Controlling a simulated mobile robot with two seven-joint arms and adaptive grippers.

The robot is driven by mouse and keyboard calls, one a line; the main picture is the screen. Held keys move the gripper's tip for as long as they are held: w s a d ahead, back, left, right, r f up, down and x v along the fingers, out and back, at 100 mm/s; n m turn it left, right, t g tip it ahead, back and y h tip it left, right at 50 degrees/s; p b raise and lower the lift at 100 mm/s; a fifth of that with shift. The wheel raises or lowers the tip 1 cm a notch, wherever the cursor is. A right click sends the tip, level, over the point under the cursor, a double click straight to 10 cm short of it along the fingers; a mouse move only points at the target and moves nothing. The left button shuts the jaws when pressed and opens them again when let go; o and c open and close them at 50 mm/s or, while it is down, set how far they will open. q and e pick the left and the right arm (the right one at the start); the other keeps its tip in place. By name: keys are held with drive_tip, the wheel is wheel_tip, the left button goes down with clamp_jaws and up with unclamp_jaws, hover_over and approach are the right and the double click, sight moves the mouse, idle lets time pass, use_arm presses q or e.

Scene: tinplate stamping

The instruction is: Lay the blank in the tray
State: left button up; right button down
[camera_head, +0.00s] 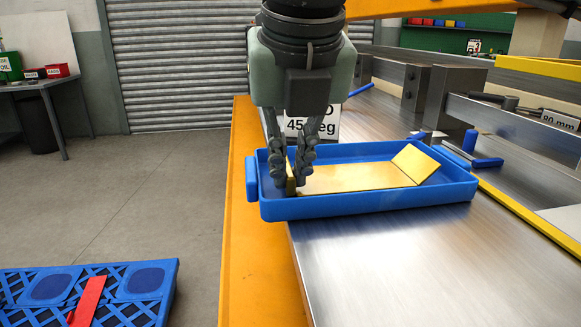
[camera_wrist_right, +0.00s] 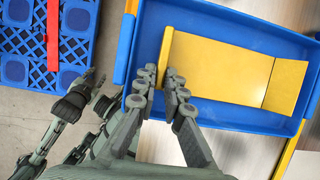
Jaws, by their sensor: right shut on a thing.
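The blank (camera_head: 350,178) is a gold-coloured sheet with a bent-up flap at its right end and a small upright lip at its left end. It is inside the blue tray (camera_head: 375,207), low near the floor; I cannot tell whether it touches all along. My right gripper (camera_head: 297,180) points down into the tray's left end, shut on the lip. The right wrist view shows the blank (camera_wrist_right: 220,70) within the tray walls, with the right gripper (camera_wrist_right: 160,78) at its left edge. My left gripper (camera_wrist_right: 90,95) shows outside the tray there; its opening is unclear.
The tray stands on a steel bench surface (camera_head: 400,260) with an orange edge (camera_head: 240,200). A sign reading 45 deg stands behind it. Steel machine parts (camera_head: 430,95) are behind and right. A blue crate-like pallet (camera_head: 90,295) with a red strip is at lower left.

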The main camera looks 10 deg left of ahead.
drive_tip(key=c, duration=1.5)
unclamp_jaws()
drive_tip(key=shift+c, duration=0.2)
drive_tip(key=v, duration=1.2)
drive_tip(key=shift+s, duration=0.15)
